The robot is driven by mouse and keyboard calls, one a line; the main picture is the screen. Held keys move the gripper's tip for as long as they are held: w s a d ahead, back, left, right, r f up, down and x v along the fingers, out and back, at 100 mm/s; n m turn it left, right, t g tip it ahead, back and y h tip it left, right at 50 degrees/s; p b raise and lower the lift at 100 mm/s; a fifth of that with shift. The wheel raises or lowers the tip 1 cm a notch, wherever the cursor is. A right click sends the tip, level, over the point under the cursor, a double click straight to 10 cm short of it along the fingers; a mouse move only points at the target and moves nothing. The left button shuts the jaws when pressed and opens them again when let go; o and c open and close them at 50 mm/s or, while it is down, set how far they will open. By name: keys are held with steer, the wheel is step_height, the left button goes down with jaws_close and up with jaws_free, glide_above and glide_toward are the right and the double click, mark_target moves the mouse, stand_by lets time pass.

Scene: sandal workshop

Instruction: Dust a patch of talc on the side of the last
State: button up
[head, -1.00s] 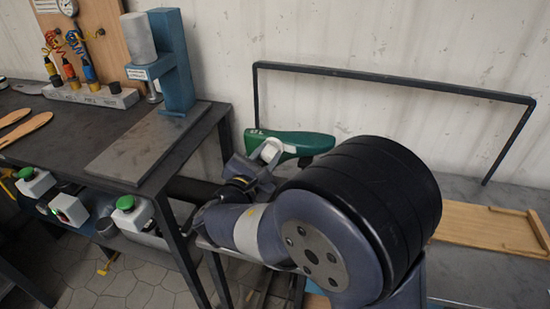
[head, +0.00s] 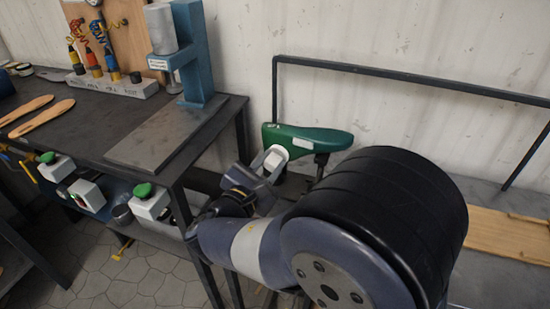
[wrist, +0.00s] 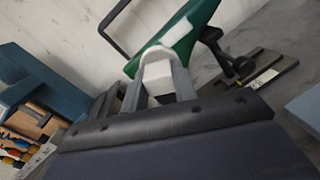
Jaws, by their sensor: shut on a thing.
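The green last (head: 325,142) sits on a dark stand, sole up or tilted I cannot tell; it also shows in the wrist view (wrist: 188,38). My gripper (head: 264,164) is shut on a white block-shaped talc applicator (head: 275,158), which shows between the fingers in the wrist view (wrist: 158,74). The applicator is at the near side of the last, by its left end; whether it touches cannot be told. A small whitish patch (head: 304,142) shows on the last's side, right of the applicator. In the wrist view, white also shows on the last just above the applicator.
A dark workbench (head: 60,120) with a blue press (head: 190,55) stands to the left. Green-topped white boxes (head: 150,202) sit below its top. A black rail (head: 410,82) runs behind the last. A wooden board (head: 508,235) lies at the right.

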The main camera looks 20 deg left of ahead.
steer(key=shift+s, duration=0.25)
steer(key=shift+v, duration=1.45)
